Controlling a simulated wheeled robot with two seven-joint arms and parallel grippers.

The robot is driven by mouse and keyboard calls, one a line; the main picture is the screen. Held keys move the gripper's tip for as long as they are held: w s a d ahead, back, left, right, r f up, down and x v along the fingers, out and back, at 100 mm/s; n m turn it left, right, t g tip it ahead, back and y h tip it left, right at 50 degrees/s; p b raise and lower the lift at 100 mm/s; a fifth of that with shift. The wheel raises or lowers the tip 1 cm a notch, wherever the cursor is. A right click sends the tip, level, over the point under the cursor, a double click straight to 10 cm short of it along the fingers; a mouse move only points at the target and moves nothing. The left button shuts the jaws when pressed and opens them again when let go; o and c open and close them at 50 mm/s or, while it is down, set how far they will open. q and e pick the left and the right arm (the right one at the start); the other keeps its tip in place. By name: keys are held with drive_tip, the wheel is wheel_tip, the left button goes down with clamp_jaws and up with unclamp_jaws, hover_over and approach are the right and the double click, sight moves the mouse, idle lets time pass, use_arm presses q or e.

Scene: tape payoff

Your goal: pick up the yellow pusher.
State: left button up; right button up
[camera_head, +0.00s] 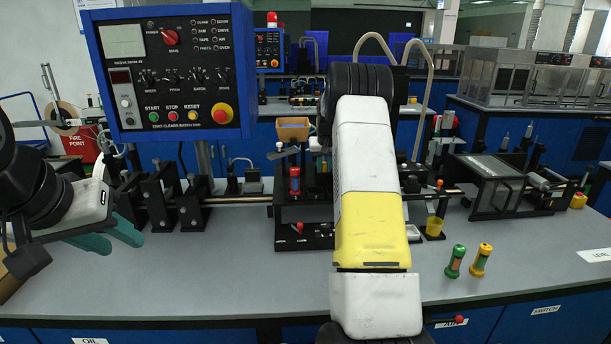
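A yellow pusher (481,261), with a green band around its middle, stands upright on the right part of the grey bench top. A red pusher (295,181) stands on the black fixture in the middle. My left gripper (126,244) is over the bench's left side, its two teal fingers apart with nothing seen between them. It is far from the yellow pusher. My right arm rises through the middle of the view, left of the yellow pusher; its gripper is not visible.
A blue control panel (172,73) stands at the back left. Black clamps (187,205) and a long rod line the bench behind. A clear-covered box (487,183) and a small yellow cup (434,227) are behind the pushers. The bench (540,245) right of the pushers is mostly clear.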

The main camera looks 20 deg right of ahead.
drive_tip(key=shift+c, duration=0.4)
clamp_jaws()
